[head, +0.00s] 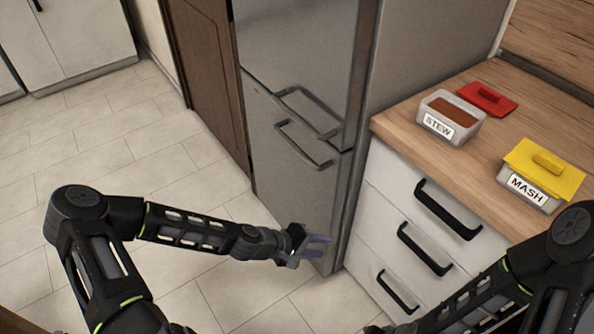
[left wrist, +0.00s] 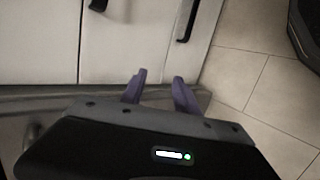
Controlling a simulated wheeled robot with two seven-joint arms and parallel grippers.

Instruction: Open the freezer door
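The steel fridge-freezer stands in the middle of the head view. Its lower door, the freezer door (head: 290,190), looks shut, with a bar handle (head: 303,145) near its top edge. A second bar handle (head: 308,112) sits just above, on the upper door (head: 295,50). My left gripper (head: 318,246) is in front of the freezer door's lower part, well below the handle. Its purple fingers are apart with nothing between them, as the left wrist view (left wrist: 157,88) also shows. My right arm comes in from the right; its fingers are not visible.
White drawers (head: 385,215) with black handles stand right of the fridge, under a wooden counter (head: 490,110). On it are a STEW container (head: 452,117), a red lid (head: 487,98) and a yellow-lidded MASH container (head: 540,178). The tiled floor (head: 100,150) at left is clear.

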